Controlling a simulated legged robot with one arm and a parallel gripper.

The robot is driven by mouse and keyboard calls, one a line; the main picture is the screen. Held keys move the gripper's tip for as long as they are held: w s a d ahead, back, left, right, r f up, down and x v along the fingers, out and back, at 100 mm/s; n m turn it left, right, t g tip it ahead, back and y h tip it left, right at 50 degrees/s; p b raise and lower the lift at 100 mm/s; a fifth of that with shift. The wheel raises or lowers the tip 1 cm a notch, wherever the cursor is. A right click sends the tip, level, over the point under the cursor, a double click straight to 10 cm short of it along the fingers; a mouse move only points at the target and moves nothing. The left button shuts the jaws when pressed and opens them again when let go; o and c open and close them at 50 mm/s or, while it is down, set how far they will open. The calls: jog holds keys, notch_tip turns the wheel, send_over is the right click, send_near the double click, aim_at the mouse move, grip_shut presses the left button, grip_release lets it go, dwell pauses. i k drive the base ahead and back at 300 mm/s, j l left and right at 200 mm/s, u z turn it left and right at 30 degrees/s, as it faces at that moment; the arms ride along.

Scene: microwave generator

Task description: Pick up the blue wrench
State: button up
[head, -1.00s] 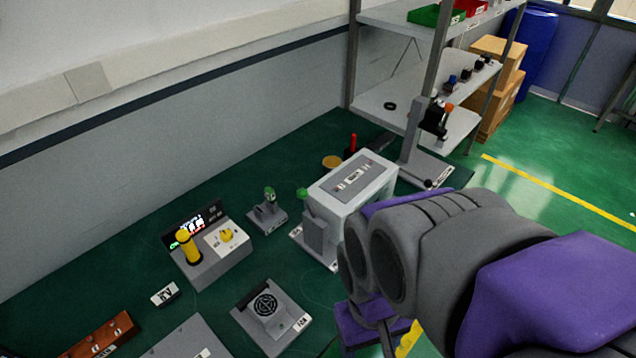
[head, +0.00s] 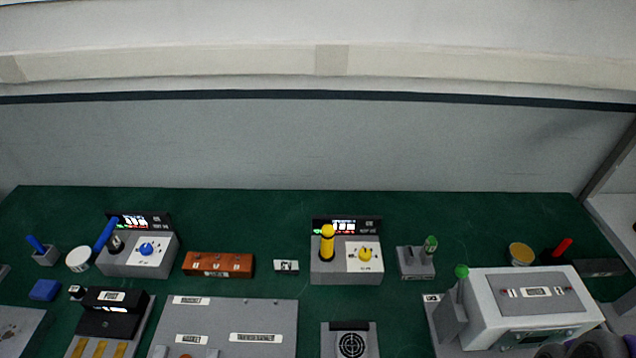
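I cannot make out a clear wrench shape. Several blue items stand at the left of the green bench. A blue handle (head: 36,244) leans up out of a small grey holder (head: 46,257) at the far left. A longer blue handle (head: 106,234) tilts up at the left of a grey box with a blue knob (head: 147,249). A flat blue block (head: 44,290) lies in front of the small holder. My gripper is not in view; only a dark piece of my arm shows at the bottom right corner.
The green bench top (head: 240,215) is clear along the wall. A grey box with a yellow handle (head: 327,243), a brown block (head: 218,264) and a flat grey panel (head: 228,318) occupy the middle. A large white-grey machine (head: 480,318) stands at the right.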

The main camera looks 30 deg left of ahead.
aim_at(114, 245)
jog(key=u, duration=2.65)
jog(key=z, duration=0.4)
jog(key=i+j+z, duration=0.2)
jog(key=j+z, duration=0.2)
jog(key=i+j+z, duration=0.1)
jog(key=j+z, duration=0.3)
jog(key=j, duration=0.2)
jog(key=j+z, duration=0.4)
jog(key=j, duration=0.9)
jog(key=i+j, duration=0.1)
jog(key=j, duration=0.55)
jog(key=z, duration=0.05)
